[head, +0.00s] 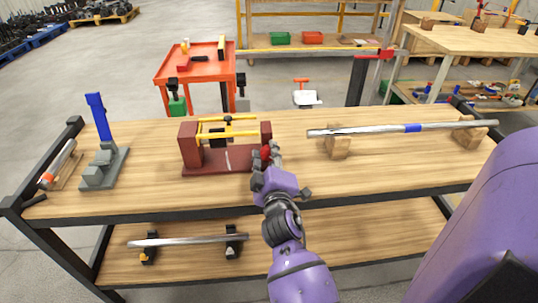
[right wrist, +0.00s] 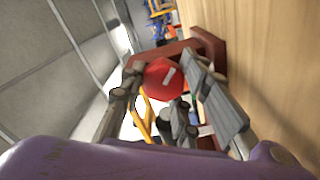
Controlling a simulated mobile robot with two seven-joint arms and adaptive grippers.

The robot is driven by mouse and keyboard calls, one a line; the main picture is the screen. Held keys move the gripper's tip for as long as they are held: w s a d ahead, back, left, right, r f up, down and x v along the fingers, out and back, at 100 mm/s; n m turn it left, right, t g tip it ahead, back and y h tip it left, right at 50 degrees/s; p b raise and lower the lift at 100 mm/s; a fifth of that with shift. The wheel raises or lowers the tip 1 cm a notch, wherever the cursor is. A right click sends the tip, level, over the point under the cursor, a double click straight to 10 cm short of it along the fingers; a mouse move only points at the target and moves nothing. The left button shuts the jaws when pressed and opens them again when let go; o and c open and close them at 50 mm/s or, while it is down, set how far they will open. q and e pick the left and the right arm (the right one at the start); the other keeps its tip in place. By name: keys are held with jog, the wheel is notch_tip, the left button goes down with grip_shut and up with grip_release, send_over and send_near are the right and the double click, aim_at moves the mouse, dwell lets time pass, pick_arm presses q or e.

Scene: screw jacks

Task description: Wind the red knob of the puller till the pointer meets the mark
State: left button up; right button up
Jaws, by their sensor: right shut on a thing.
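The puller (head: 190,150) stands on the workbench, with dark red end blocks and base and yellow bars between the blocks. A pale line (head: 228,160) shows on its base; I cannot tell how any pointer stands to a mark. The red knob (head: 265,153) is at the puller's right end, mostly covered by my right gripper (head: 266,158) in the head view. My left gripper is out of view.
A long metal bar (head: 360,131) lies on wooden blocks right of the puller. A grey fixture with a blue lever (head: 97,115) stands at left. Another bar (head: 190,240) lies on the lower shelf. A red cart (head: 205,66) stands behind the bench.

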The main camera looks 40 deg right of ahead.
jog(key=shift+d+r, duration=0.1)
jog(key=shift+r, duration=0.45)
jog(key=o, duration=1)
jog(key=shift+o, duration=0.2)
jog(key=shift+f, duration=0.1)
jog(key=shift+f, duration=0.25)
jog(key=shift+s, duration=0.1)
jog(key=shift+s+a, duration=0.25)
jog(key=v, duration=0.6)
jog(key=shift+s+a, duration=0.25)
jog(key=shift+s, duration=0.05)
